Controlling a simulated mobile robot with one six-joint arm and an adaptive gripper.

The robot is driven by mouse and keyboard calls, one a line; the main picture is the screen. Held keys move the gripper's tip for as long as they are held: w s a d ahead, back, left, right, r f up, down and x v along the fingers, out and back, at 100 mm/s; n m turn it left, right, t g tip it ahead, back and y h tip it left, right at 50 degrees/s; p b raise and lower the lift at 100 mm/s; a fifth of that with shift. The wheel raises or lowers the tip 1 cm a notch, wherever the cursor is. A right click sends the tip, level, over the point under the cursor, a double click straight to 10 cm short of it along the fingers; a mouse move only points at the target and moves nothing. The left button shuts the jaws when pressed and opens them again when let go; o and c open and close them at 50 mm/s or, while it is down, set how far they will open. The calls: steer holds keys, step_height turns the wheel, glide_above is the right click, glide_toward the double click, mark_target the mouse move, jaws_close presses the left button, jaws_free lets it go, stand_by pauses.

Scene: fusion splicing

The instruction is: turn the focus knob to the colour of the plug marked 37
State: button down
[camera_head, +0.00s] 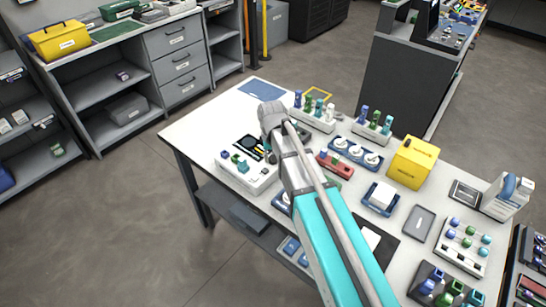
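A white device (262,184) stands on the left part of the white table, with a dark round part on top and small purple, green and blue pieces (236,160) along its front left. I cannot tell which part is the focus knob. Upright blue and green plugs stand in a white rack (317,123) at the back and in a second rack (371,133) to its right. Any number on them is too small to read, so the plug marked 37 cannot be picked out.
A red block (338,166), a blue tray with white round parts (356,153) and a yellow box (413,163) crowd the table right of my arm. More coloured knobs sit on a white panel (462,247) at the right. A blue mat (262,89) lies at the back left.

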steer(key=shift+m, duration=1)
steer(key=c, duration=0.5)
jaws_free()
steer(key=shift+c, duration=0.2)
steer(key=shift+n, duration=0.3)
